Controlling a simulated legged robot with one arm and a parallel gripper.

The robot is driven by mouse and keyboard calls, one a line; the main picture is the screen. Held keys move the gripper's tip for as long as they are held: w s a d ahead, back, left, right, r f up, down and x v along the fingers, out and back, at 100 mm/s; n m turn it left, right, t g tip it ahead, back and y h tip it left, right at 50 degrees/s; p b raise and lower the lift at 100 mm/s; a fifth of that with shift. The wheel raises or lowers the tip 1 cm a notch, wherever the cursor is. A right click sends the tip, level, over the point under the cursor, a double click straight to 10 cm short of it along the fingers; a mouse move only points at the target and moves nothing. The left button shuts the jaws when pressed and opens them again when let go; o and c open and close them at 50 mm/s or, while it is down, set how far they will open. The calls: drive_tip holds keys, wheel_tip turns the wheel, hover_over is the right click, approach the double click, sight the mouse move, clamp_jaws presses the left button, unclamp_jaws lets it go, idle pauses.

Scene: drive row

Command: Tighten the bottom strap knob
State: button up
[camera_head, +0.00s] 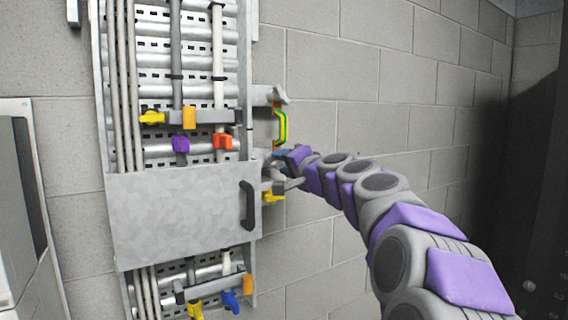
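My gripper (284,172) is at the end of my purple and grey arm, at the right edge of the grey rack. It is small in view and its fingertips overlap the rack parts, so I cannot tell whether it is open or shut. A yellow knob (272,194) is just below it; I cannot tell if they touch. On the low strap bracket (205,289) are another yellow knob (195,309), a blue knob (231,301) and an orange part (248,285). The upper strap bracket (208,116) carries a yellow knob (152,117). Which knob is the bottom strap knob is unclear.
A metal cover panel (170,215) with a black handle (247,206) spans the rack. A yellow-green handle (282,127) sticks out above my gripper. Purple (180,144) and orange-red (222,142) clips hold vertical pipes. A white cabinet (20,210) stands left; bare block wall is right.

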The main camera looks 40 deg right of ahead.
drive_tip(key=shift+d, duration=0.2)
drive_tip(key=shift+c, duration=0.3)
drive_tip(key=shift+a+f, duration=0.1)
clamp_jaws()
drive_tip(key=shift+w+a+p, duration=0.1)
drive_tip(key=shift+p, duration=0.2)
drive_tip(key=shift+m+p, duration=0.65)
drive_tip(key=shift+m, duration=0.05)
drive_tip(key=m+p, duration=1.1)
drive_tip(key=p, duration=0.1)
drive_tip(key=shift+m+p, duration=1.35)
drive_tip(key=shift+m, duration=0.15)
